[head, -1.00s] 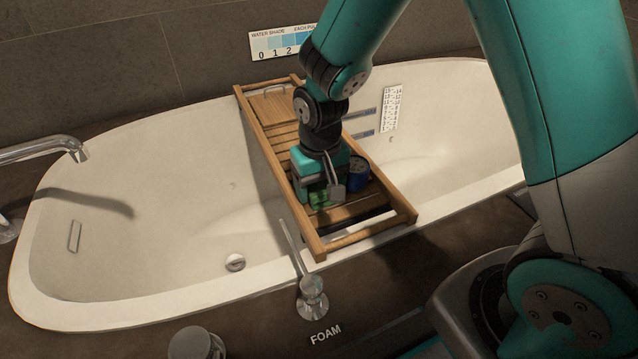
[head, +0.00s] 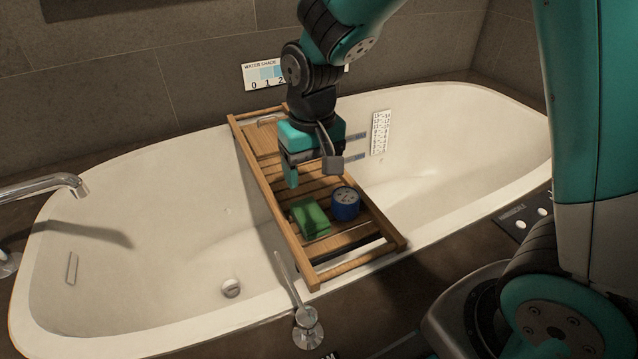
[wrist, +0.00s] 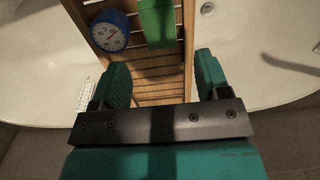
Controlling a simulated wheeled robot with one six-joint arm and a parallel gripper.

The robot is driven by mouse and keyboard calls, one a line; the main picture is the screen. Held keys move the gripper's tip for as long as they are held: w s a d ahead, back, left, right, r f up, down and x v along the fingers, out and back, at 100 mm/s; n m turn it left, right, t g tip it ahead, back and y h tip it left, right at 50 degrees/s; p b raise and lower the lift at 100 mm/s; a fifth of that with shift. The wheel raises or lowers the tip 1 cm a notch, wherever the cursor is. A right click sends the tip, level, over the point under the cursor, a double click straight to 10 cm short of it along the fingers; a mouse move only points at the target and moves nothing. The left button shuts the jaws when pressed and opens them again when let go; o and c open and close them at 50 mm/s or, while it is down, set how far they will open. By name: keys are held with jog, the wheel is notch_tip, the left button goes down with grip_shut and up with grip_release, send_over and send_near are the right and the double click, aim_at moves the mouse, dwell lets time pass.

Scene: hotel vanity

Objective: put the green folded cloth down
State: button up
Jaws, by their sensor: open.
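The green folded cloth (head: 310,219) lies on the slatted wooden bath tray (head: 296,257), near the tray's front end. It also shows at the top of the wrist view (wrist: 157,22). My gripper (head: 309,176) is open and empty above the middle of the tray, apart from the cloth and farther back. In the wrist view my two teal fingers (wrist: 157,82) stand wide apart with bare slats between them.
A blue round dial or timer (head: 345,204) stands on the tray just right of the cloth. The tray spans the white bathtub (head: 170,190). A faucet (head: 45,188) is at the left and a metal lever (head: 307,325) at the front rim.

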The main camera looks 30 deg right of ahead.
jog(key=s+a+r+n+y, duration=0.2)
jog(key=s+r, duration=0.3)
jog(key=s, duration=0.4)
jog(key=s+a+r+n+y, duration=0.2)
jog(key=s+r+n, duration=0.3)
jog(key=s, duration=0.4)
jog(key=shift+a, duration=0.25)
